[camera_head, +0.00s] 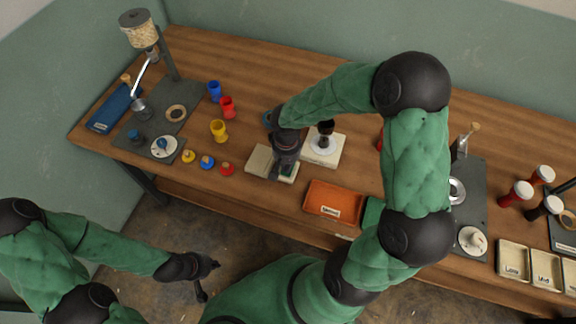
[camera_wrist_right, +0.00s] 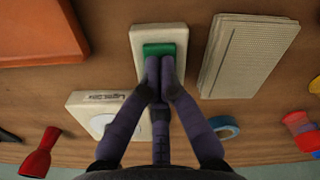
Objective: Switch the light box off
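The light box (camera_head: 334,158) is a cream box with a pale round disc and a dark goblet-shaped piece on top. In the right wrist view, the labelled light box (camera_wrist_right: 78,101) is partly hidden by a finger. Beside it is a cream switch plate (camera_wrist_right: 158,38) with a green rocker (camera_wrist_right: 158,49). My right gripper (camera_wrist_right: 160,72) is shut, fingertips together at the rocker's near edge; contact is unclear. In the head view my right gripper (camera_head: 283,172) covers most of the plate. My left gripper (camera_head: 210,280) is open and empty, away from the table.
A cream ribbed block (camera_wrist_right: 250,55) lies right of the switch in the wrist view. An orange tray (camera_head: 333,203) sits near the front edge. A blue ring (camera_wrist_right: 224,127) and a red goblet (camera_wrist_right: 40,155) lie close by. Red, yellow and blue cups stand left.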

